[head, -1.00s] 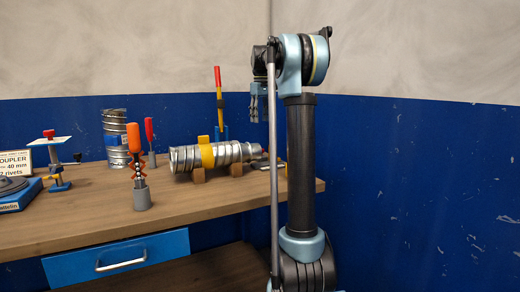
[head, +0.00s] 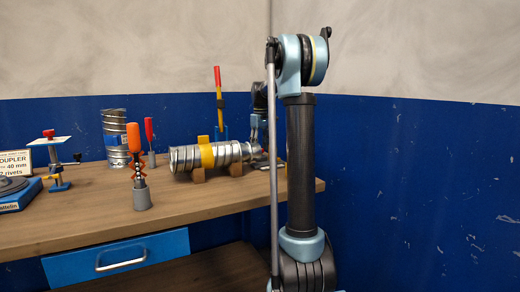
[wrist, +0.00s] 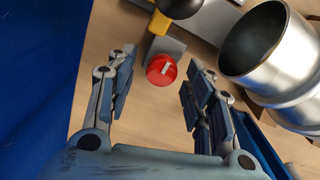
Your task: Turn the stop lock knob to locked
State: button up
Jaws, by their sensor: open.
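In the wrist view a red round knob (wrist: 161,70) with a short pale bar on its face, which looks like the stop lock knob, sits by a grey block (wrist: 168,46). The pale bar lies slightly tilted; I cannot read any lock marks. My gripper (wrist: 157,92) is open, its fingers on either side of the knob in the picture, with no contact visible. In the head view my gripper (head: 257,140) is lowered by the right end of the spiral duct (head: 183,158), partly hidden behind my arm. The knob cannot be made out there.
In the wrist view the metal duct end (wrist: 255,45) is close to my right finger, and a black ball (wrist: 179,6) on a yellow part (wrist: 158,22) stands just beyond the knob. The blue wall (wrist: 40,70) is at left. An orange-handled tool (head: 134,140) stands on the workbench (head: 90,225).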

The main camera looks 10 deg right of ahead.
jog(key=c, duration=1.1)
